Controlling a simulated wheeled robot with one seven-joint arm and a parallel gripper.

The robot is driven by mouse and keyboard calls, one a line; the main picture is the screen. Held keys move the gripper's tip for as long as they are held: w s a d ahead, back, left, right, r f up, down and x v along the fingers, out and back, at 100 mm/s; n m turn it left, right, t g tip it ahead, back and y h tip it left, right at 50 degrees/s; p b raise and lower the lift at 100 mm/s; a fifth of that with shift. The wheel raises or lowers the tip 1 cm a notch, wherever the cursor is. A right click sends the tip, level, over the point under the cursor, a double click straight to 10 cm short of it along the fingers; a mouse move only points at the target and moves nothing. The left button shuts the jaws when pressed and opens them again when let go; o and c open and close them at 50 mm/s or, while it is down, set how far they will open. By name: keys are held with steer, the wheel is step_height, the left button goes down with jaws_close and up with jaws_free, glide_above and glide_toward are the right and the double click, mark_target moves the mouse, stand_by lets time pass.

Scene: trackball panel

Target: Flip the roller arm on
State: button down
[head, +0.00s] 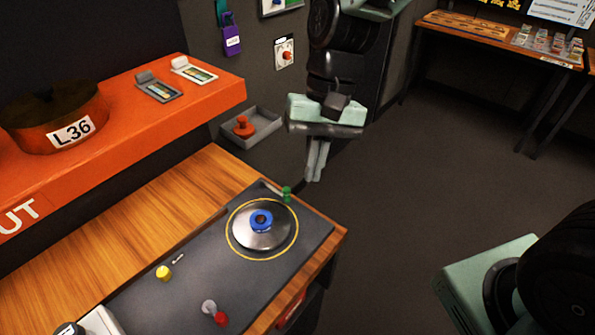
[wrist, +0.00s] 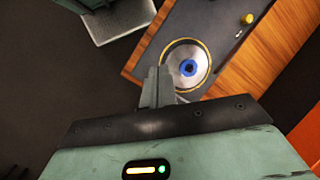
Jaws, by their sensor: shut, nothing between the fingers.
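On the dark panel (head: 195,275) sits a silver dome with a blue ring (head: 262,221) inside a yellow circle; the dome also shows in the wrist view (wrist: 176,68). A small green piece (head: 286,193) stands at the panel's far edge beside the circle. A grey piece with a red end (head: 214,312) is near the front edge, and a small metal lever (head: 178,258) lies by a yellow knob (head: 163,273). I cannot tell which is the roller arm. My gripper (head: 315,177) is shut and empty, pointing down beyond the panel's far right corner.
An orange shelf (head: 170,112) with a labelled round block (head: 55,118) overhangs the wooden bench (head: 110,225) at left. A grey wall box with a red button (head: 243,127) is left of my gripper. Open floor (head: 430,165) lies to the right.

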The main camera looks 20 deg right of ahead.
mark_target(289, 189)
steer(key=w+d+f+m+y+p, duration=0.1)
steer(key=w+d+f+m+y, duration=0.1)
steer(key=w+d+m, duration=0.3)
steer(key=w+d+f+m+y+p, duration=0.1)
steer(key=w+d+f+m, duration=0.3)
steer(key=w, duration=0.7)
steer(key=d+m+y, duration=0.1)
steer(key=m, duration=0.1)
steer(key=shift+f+m, duration=0.15)
steer(key=shift+m, duration=0.15)
steer(key=shift+s+a+r+p+x, duration=0.3)
steer(key=shift+p+x, duration=0.7)
steer(key=shift+x, duration=1.15)
steer(key=shift+s+a+r+p+x, duration=0.1)
steer(key=shift+a+r+p+x, duration=0.25)
steer(key=shift+p+x, duration=1.2)
steer(key=shift+s+a+r+p+x, duration=0.25)
steer(key=shift+a+p+x, duration=0.15)
steer(key=shift+x, duration=2.35)
steer(key=shift+a+y, duration=0.15)
steer(key=shift+y, duration=0.15)
